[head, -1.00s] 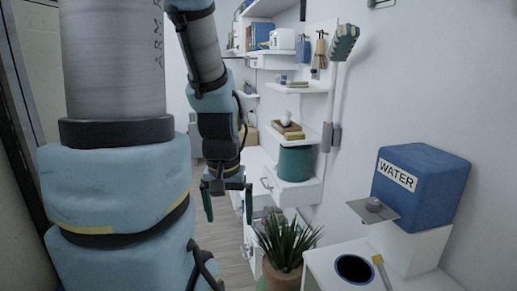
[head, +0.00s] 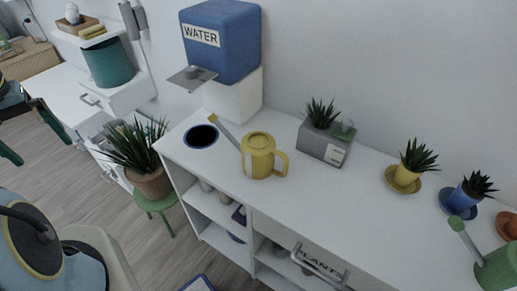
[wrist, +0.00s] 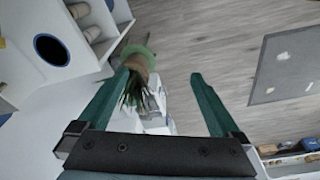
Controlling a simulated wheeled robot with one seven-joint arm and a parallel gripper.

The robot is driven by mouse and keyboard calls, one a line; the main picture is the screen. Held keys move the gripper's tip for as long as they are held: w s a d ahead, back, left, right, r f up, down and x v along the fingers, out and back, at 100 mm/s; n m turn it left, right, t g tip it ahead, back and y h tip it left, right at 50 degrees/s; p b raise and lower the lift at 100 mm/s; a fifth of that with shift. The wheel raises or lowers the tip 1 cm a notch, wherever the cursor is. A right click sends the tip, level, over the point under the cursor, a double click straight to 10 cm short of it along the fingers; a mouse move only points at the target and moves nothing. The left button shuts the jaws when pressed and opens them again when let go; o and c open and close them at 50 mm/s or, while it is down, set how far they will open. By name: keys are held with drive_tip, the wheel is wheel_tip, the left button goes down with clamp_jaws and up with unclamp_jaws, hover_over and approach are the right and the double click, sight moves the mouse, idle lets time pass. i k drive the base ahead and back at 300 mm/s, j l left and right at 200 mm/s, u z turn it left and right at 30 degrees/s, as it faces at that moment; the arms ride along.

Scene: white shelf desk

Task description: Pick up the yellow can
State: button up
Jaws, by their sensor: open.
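The yellow can (head: 258,158) is a watering can with a long spout towards the left and a handle on the right. It stands upright on the white desk top (head: 222,172), right of a blue-rimmed dark hole, in the head view. My gripper (head: 28,137) is at the left edge of the head view, far from the can, over the floor side. In the wrist view my gripper (wrist: 158,85) shows two green fingers spread wide, with nothing held between them.
A blue water tank (head: 222,45) with a tap stands behind the can. A grey planter (head: 325,142) is to its right, then small potted plants and a green can (head: 497,268). A potted plant (head: 148,178) on a green stool stands left of the desk. Floor lies in front.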

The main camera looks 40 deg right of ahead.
sight(257, 150)
drive_tip(key=z, duration=0.5)
drive_tip(key=i+j+z, duration=0.1)
drive_tip(key=z, duration=0.35)
drive_tip(key=j+z, duration=0.15)
drive_tip(key=z, duration=0.35)
drive_tip(key=i+j+z, duration=0.1)
drive_tip(key=j+z, duration=0.3)
drive_tip(key=j, duration=0.3)
drive_tip(key=j+z, duration=0.4)
drive_tip(key=j, duration=0.3)
drive_tip(key=i+j, duration=0.15)
drive_tip(key=j, duration=0.25)
drive_tip(key=i+j, duration=0.15)
drive_tip(key=j, duration=0.2)
